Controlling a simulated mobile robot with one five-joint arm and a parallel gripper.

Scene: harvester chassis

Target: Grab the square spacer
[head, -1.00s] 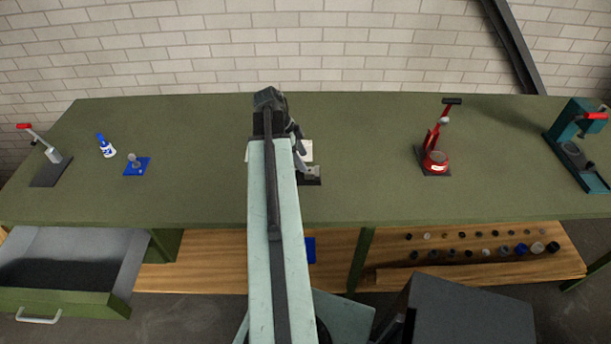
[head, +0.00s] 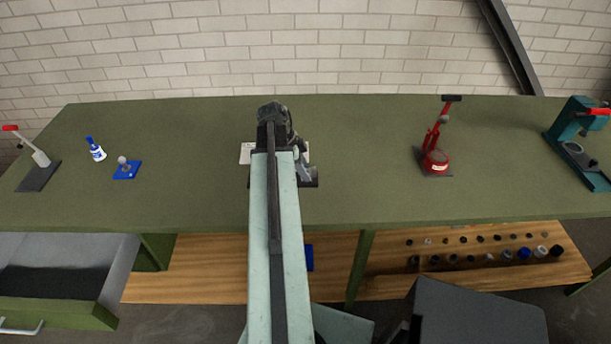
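I cannot make out a square spacer for certain. Several small dark, grey and blue parts (head: 489,258) stand in rows on the wooden lower shelf at the right; they are too small to tell their shapes. My arm (head: 276,230) reaches forward over the middle of the bench. Its dark far end (head: 273,112) is above the bench, well left of and higher than those parts. My fingertips are hidden by the arm, so I cannot see whether they are open or hold anything.
The green bench (head: 370,150) carries a red press (head: 435,160), a teal press (head: 575,150), a blue-and-white bottle (head: 96,150), a blue plate with a knob (head: 126,170) and a lever clamp (head: 38,158). A grey fixture (head: 304,172) and white sheet (head: 246,153) are partly behind my arm. A drawer (head: 60,270) stands open.

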